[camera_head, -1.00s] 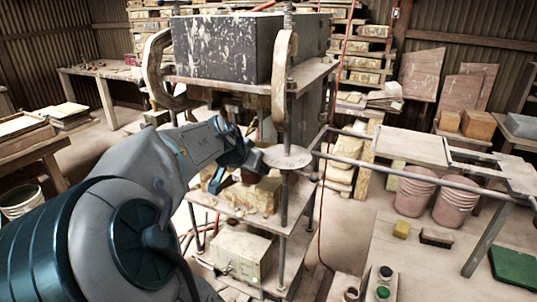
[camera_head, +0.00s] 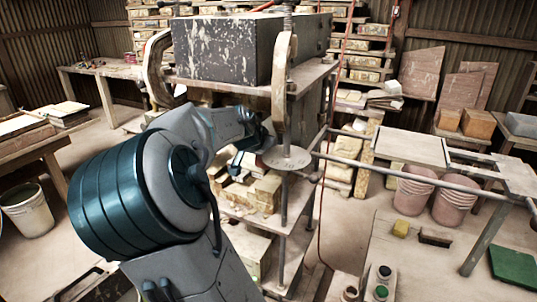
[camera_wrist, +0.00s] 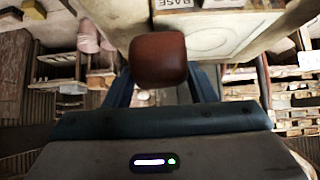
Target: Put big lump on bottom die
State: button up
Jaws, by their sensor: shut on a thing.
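My gripper (camera_wrist: 160,75) is shut on a smooth red-brown lump (camera_wrist: 158,60), seen between its fingers in the wrist view. In the head view the gripper (camera_head: 240,160) is inside the press, below the upper plate, mostly covered by my arm; the lump cannot be made out there. A yellowish plaster block (camera_head: 266,188), likely the bottom die, sits on the press's lower platform below the gripper. In the wrist view a pale block with a round outline (camera_wrist: 215,38) and a "BASE" label lies beyond the lump. I cannot tell whether the lump touches it.
The press has a heavy dark upper block (camera_head: 222,50), curved side arms (camera_head: 284,75) and a round disc (camera_head: 287,158) on its right post, close to my gripper.

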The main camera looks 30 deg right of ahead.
jog(key=shift+w+d, duration=0.35)
jog(key=shift+d, duration=0.4)
jog(key=shift+a+f+p, duration=0.1)
jog(key=shift+f+p, duration=0.25)
jog(key=shift+f, duration=0.4)
jog(key=shift+f, duration=0.15)
jog(key=o, duration=1.2)
jog(key=shift+a+r, duration=0.1)
jog(key=shift+r, duration=0.15)
